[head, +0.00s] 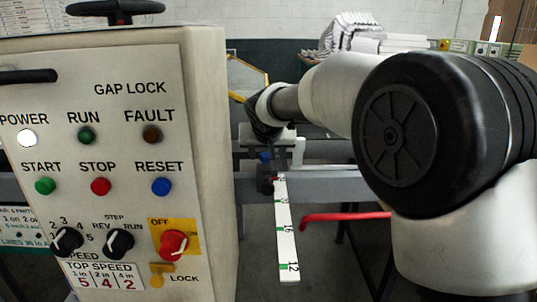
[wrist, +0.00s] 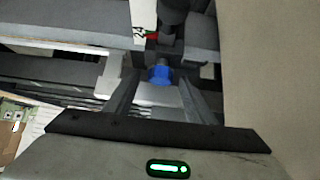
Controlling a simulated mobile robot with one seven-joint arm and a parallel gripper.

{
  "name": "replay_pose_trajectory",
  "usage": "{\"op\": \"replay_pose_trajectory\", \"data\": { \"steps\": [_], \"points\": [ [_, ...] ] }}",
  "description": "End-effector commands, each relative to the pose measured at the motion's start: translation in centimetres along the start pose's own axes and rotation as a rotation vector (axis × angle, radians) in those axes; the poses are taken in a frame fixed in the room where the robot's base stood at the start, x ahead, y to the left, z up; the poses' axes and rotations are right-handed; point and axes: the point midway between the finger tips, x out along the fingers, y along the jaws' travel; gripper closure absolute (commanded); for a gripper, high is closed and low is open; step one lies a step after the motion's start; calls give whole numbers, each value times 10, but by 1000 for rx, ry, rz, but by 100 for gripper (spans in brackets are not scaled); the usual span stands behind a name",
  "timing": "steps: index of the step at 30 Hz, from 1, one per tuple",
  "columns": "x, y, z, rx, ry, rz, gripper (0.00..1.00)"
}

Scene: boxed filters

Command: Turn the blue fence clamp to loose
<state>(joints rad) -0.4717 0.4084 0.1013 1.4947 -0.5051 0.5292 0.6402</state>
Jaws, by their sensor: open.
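The blue fence clamp shows in the head view as a small blue knob (head: 265,157) on a dark block, beside the white numbered scale (head: 286,225). My gripper (head: 264,134) is just above it, pointing down, and its fingertips are hard to make out there. In the wrist view the blue knob (wrist: 160,74) lies ahead, in line with the gap between the two fingers of my open gripper (wrist: 160,88). The fingers are on either side of that line. I cannot tell whether they touch the knob. The clamp's lower part is partly hidden.
A large control cabinet (head: 120,120) with buttons and dials stands close on the left of the clamp. A grey rail (head: 325,187) runs to the right behind the scale. A red bar (head: 345,216) sticks out below it. Stacked papers (head: 352,38) lie at the back.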

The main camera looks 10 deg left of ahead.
Motion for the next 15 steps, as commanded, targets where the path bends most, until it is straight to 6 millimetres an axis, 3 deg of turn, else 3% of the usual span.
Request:
{"op": "replay_pose_trajectory", "data": {
  "steps": [7,14,15],
  "points": [
    [0,0,0,0,0,0,52],
    [0,0,0,0,0,0,90],
    [0,0,0,0,0,0,91]
  ]
}}
